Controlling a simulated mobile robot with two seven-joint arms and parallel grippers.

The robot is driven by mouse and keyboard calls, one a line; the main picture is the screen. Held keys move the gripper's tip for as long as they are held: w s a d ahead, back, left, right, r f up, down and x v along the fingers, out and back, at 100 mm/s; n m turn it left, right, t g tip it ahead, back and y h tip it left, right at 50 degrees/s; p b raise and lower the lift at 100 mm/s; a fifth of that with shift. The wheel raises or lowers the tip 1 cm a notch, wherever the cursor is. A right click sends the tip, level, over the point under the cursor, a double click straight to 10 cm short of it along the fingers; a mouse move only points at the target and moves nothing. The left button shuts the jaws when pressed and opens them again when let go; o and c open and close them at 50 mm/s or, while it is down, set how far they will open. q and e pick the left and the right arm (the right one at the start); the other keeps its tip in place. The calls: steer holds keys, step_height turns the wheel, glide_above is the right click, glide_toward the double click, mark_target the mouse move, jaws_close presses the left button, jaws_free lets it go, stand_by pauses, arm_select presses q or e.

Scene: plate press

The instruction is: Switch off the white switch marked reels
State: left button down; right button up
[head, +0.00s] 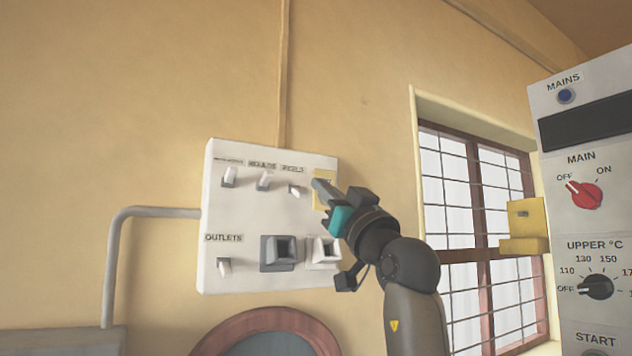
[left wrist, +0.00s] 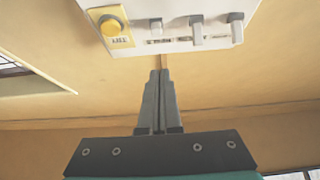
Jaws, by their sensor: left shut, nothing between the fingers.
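The white switch marked reels (head: 297,191) is the third in the top row of the white panel (head: 222,215). Its lever points a different way from the two beside it and looks tipped down. In the left wrist view the panel is upside down, and this switch (left wrist: 156,27) looks shorter than its neighbours. My left gripper (head: 318,184) is shut and empty, just right of the switch, over part of the yellow plate. In the left wrist view its fingertips (left wrist: 160,73) are together and apart from the switch.
Two more white switches (head: 229,177) (head: 264,181) sit to the left, one marked moulds. Below are an outlets switch (head: 224,266) and grey and white sockets (head: 278,253). A yellow plate with a round button (left wrist: 110,25) adjoins the reels switch. A control cabinet (head: 560,130) stands right.

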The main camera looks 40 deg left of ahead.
arm_select(q)
steer(key=shift+v, duration=1.55)
arm_select(e)
steer(key=shift+a+f, duration=0.5)
steer(key=shift+a, duration=0.3)
arm_select(q)
steer(key=shift+a, duration=0.1)
arm_select(e)
steer(key=shift+d, duration=0.2)
